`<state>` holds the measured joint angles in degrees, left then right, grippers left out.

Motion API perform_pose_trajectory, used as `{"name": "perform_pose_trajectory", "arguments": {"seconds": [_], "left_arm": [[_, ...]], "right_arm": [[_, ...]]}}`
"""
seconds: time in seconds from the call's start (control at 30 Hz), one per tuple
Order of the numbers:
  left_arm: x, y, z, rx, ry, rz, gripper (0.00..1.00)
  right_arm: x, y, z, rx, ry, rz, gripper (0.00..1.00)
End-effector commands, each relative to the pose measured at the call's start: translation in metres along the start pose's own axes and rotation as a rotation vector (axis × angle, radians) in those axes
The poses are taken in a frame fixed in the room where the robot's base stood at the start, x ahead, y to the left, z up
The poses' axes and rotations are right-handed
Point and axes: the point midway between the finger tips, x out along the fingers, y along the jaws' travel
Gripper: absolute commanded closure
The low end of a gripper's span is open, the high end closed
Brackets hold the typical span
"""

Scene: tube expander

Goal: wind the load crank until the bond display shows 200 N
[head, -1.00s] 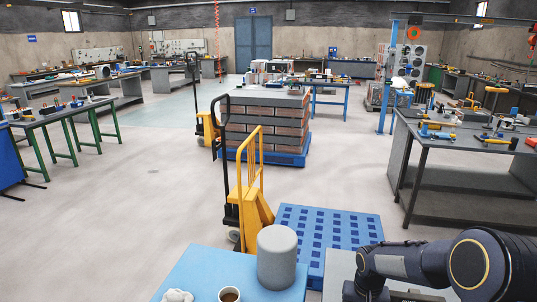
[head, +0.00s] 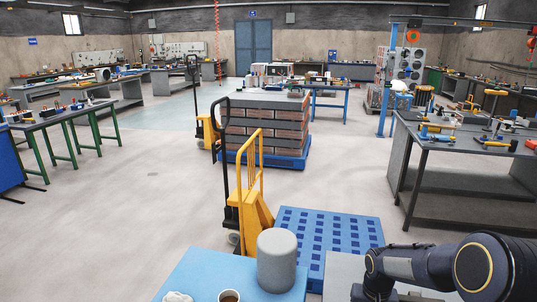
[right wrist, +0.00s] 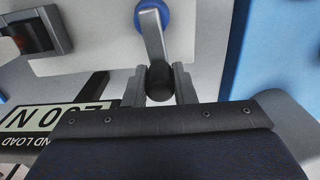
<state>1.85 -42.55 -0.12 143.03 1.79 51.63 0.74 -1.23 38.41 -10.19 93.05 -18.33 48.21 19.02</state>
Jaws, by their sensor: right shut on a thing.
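In the right wrist view my right gripper (right wrist: 160,85) is shut on the dark round knob of the load crank. The crank's grey arm (right wrist: 154,38) runs up from the knob to a blue hub (right wrist: 151,16) on a pale panel. The bond display (right wrist: 55,115) is upside down at the left, with black figures on a light face. It appears to read 200 N, though the first digit is hard to make out. In the head view only my right arm shows at the lower right; its gripper is out of frame. My left gripper is not in view.
An orange-lit switch (right wrist: 32,38) in a dark housing is at the wrist view's upper left. In the head view a grey cylinder (head: 276,262) and a cup (head: 229,296) stand on a blue table (head: 200,272). A blue pallet (head: 345,228) lies beyond.

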Motion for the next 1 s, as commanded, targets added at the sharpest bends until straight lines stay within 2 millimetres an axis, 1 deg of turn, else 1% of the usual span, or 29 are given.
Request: {"name": "perform_pose_trajectory", "arguments": {"seconds": [0.07,0.1,0.23,0.57,0.67,1.0], "left_arm": [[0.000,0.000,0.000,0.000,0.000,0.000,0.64],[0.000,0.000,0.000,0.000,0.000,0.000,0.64],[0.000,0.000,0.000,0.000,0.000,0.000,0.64],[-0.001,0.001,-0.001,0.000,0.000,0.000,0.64],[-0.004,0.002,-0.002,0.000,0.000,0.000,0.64],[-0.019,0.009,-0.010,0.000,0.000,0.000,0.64]], "right_arm": [[0.000,0.004,0.000,0.002,0.000,0.001,0.87],[0.000,0.004,0.000,0.001,0.000,0.001,0.73],[0.000,0.003,-0.001,0.001,0.001,0.001,0.56],[-0.002,0.003,-0.001,0.001,0.002,-0.001,0.55],[-0.007,0.003,-0.001,0.001,0.003,-0.001,0.55],[-0.035,0.003,-0.001,0.001,0.003,-0.001,0.55]]}}
